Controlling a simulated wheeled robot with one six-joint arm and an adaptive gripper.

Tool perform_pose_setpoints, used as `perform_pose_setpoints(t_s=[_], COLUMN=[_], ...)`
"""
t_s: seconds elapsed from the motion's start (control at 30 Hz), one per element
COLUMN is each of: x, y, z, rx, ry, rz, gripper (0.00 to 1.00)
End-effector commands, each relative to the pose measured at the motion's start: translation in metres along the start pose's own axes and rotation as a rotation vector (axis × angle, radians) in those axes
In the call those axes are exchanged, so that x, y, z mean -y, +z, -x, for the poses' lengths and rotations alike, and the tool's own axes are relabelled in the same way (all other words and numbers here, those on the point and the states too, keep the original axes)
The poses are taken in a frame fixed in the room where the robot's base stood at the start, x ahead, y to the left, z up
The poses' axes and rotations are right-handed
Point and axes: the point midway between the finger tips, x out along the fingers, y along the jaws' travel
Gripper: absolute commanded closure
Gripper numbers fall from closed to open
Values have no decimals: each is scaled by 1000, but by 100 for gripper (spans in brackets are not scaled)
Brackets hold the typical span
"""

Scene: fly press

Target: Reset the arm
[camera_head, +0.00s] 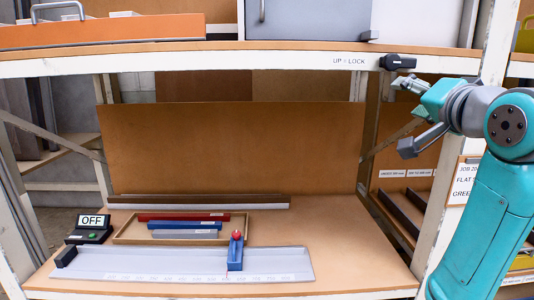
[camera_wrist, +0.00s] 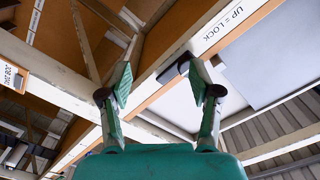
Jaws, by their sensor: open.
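My gripper (camera_head: 404,117) is open and empty at the right of the head view, in front of the shelf frame's right post. Its two fingers also stand wide apart in the wrist view (camera_wrist: 159,82), pointing up at the underside of the shelf. A black lever (camera_head: 397,62) sits on the upper shelf's white front edge, just above my upper finger, beside the label "UP = LOCK" (camera_head: 349,61). In the wrist view a dark part, likely this lever (camera_wrist: 172,72), shows beside the right finger, partly hidden by it. I cannot tell whether they touch.
On the lower board (camera_head: 350,265) are a grey scale rail (camera_head: 130,262) with a blue stop (camera_head: 235,256), a tray (camera_head: 122,238) of coloured bars, and a black box showing "OFF" (camera_head: 91,221). The board's right part is clear. A white post (camera_head: 497,45) stands close to my arm.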

Motion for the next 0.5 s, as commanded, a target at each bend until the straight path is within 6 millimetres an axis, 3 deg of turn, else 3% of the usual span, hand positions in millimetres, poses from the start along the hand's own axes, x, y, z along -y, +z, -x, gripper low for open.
perform_pose_setpoints(t_s=[0.03,0.2,0.5], x=[-16,-60,-134], y=[18,66,153], z=[-8,-23,-28], rx=[10,20,32], ry=[8,16,36], rz=[2,21,65], gripper=[37,37,37])
